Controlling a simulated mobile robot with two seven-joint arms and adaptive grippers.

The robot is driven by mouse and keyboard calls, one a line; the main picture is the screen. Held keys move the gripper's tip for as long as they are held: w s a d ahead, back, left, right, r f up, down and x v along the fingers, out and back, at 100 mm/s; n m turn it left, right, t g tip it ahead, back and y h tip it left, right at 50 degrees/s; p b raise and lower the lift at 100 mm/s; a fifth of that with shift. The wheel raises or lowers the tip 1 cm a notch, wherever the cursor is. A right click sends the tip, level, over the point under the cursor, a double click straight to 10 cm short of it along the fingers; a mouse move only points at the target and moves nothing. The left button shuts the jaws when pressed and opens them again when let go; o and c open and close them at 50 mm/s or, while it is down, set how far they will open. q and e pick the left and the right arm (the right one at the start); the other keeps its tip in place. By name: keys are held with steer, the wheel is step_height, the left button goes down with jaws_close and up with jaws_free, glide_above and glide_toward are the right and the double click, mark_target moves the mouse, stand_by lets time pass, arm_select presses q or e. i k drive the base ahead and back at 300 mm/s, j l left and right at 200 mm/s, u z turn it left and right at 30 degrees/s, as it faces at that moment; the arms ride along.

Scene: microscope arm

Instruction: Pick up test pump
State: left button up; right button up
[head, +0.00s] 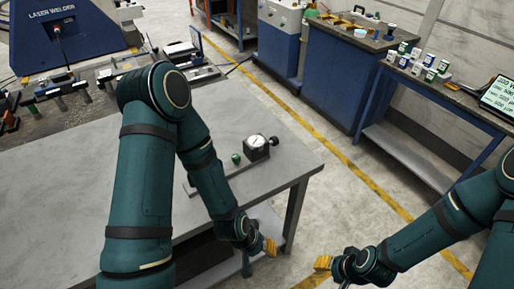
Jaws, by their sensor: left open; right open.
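What looks like the test pump (256,149) stands on the near grey table, close to its right edge. It is a small dark block with a round white gauge dial, on a flat grey base strip, with a green knob to its left. My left gripper (269,247), with yellow fingertips, is open and empty beyond the table's front right edge, below the pump in the picture and apart from it. My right gripper (323,263) is open and empty over the floor, farther right. My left arm covers part of the table and may hide part of the base strip.
The grey table (95,165) has free room left of the pump. A blue laser welder (65,40) and tools stand at the back left. A blue cabinet (345,75) and a side bench (440,95) with several small containers stand right. Open floor lies between.

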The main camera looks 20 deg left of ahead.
mark_target(256, 148)
steer(key=l+u, duration=0.1)
steer(key=u, duration=0.25)
steer(key=l+u, duration=0.1)
steer(key=u, duration=0.3)
steer(key=i+l+u, duration=0.1)
steer(key=u, duration=0.25)
steer(key=l+u, duration=0.35)
steer(key=k+l+u, duration=0.15)
steer(key=l+u, duration=0.2)
steer(key=l, duration=0.15)
steer(key=k+l+u, duration=0.1)
steer(key=l, duration=0.25)
steer(key=l+u, duration=0.1)
steer(key=l, duration=0.2)
steer(key=k+l+u, duration=0.1)
steer(key=k+l, duration=0.1)
steer(key=l, duration=0.2)
steer(key=k+l, duration=0.15)
steer(key=l, duration=0.15)
steer(key=k+l, duration=0.1)
steer(key=l, duration=0.25)
steer(key=k+l, duration=0.1)
steer(key=l, duration=0.2)
